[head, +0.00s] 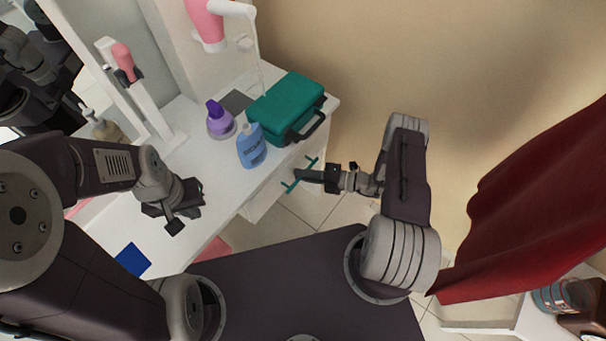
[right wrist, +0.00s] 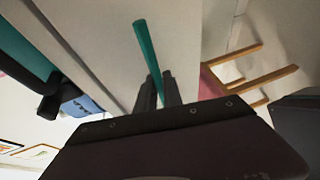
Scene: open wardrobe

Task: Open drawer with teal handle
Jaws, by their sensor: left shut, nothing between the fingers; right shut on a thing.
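The teal handle (head: 288,188) is a thin bar on the front of the white counter's drawer (head: 264,196), near its right end. My right gripper (head: 302,174) is shut around the middle of the handle. In the right wrist view the teal handle (right wrist: 146,45) runs between the two dark fingers of my right gripper (right wrist: 158,88), in front of a pale panel. I cannot tell whether the drawer stands slightly out. My left gripper (head: 178,215) is shut and empty, above the left part of the counter and away from the handle.
On the counter (head: 208,182) stand a teal case (head: 285,103), a blue bottle (head: 251,148), a purple-capped bottle (head: 220,121) and a pink hair dryer (head: 207,24) on a stand. A red curtain (head: 535,205) hangs at right. Tiled floor (head: 290,222) shows below the drawer.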

